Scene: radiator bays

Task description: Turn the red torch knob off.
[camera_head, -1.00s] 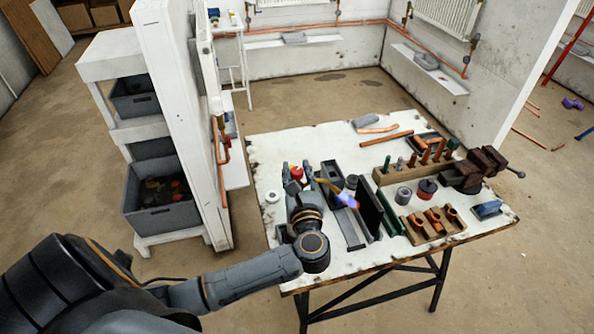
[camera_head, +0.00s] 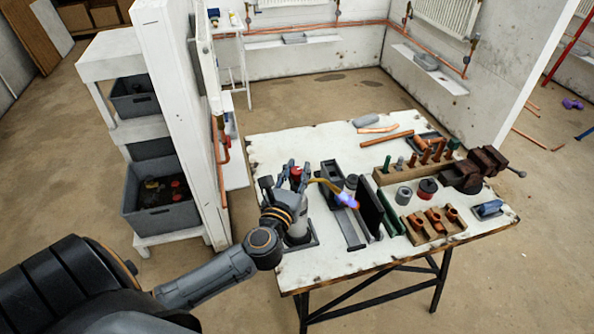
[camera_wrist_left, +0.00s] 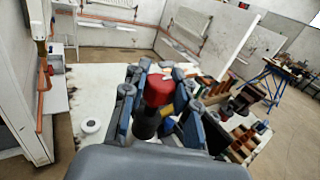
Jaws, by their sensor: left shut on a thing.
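The torch stands upright at the left of the workbench, with a grey canister (camera_head: 298,226), a red knob (camera_head: 295,172) on top and a curved brass tube (camera_head: 325,184). A blue-violet flame (camera_head: 347,200) shows at the tube's end. My left gripper (camera_head: 287,178) reaches in from the left at the top of the torch. In the left wrist view the red knob (camera_wrist_left: 158,88) sits between the fingers of my left gripper (camera_wrist_left: 160,100), which is shut on it. The fingers hide part of the knob and canister. My right gripper is not in view.
A dark upright plate (camera_head: 368,208) stands close to the flame. A wooden block with several copper pipes (camera_head: 425,158), a vise (camera_head: 475,170) and a fittings rack (camera_head: 433,224) fill the right side. A white post (camera_head: 180,110) stands left of the bench.

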